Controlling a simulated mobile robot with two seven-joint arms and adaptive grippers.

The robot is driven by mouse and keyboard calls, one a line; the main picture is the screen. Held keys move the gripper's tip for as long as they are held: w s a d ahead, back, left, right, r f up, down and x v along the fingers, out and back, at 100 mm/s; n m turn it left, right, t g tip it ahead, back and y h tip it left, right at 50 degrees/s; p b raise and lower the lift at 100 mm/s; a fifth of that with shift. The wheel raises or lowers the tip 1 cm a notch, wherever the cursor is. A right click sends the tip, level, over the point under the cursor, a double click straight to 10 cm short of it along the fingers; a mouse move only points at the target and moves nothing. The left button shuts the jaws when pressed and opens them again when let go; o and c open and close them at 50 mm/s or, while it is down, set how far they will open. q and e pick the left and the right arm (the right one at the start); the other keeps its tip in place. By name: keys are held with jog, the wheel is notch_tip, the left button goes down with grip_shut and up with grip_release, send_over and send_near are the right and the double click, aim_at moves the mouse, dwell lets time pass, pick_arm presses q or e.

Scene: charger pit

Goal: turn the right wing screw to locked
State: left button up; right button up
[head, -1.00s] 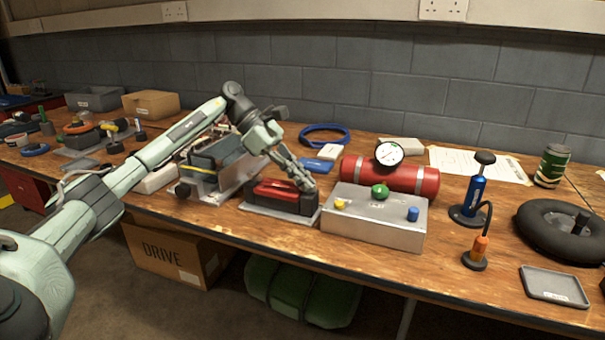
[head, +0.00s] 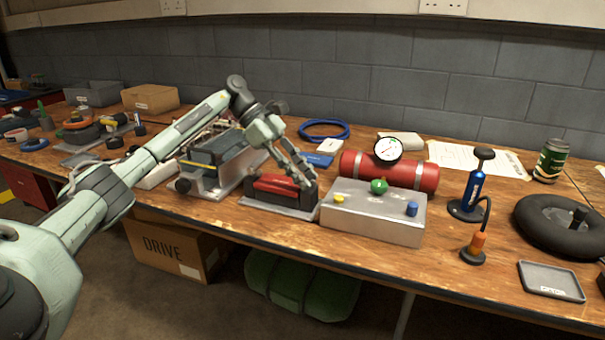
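A red and black block (head: 276,184) sits on a flat grey plate (head: 262,208) near the front edge of the bench. My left gripper (head: 309,178) points down at the right end of this block, close to the grey box. Its fingertips look close together, but I cannot tell whether they are shut or touch anything. No wing screw can be made out clearly; the block's right end is partly hidden by the gripper. A black knob (head: 183,186) shows at the front left of a grey and black unit on a metal cradle (head: 205,184). My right gripper is not in view.
Right of the gripper stands a grey box (head: 372,220) with yellow, green and blue knobs. Behind it lie a red cylinder (head: 415,177) and a dial gauge (head: 388,149). A blue pump (head: 473,191) and black tyre (head: 540,236) are farther right. The bench front edge is close.

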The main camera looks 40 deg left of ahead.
pick_arm(q)
jog(key=v, duration=1.2)
dwell(0.5)
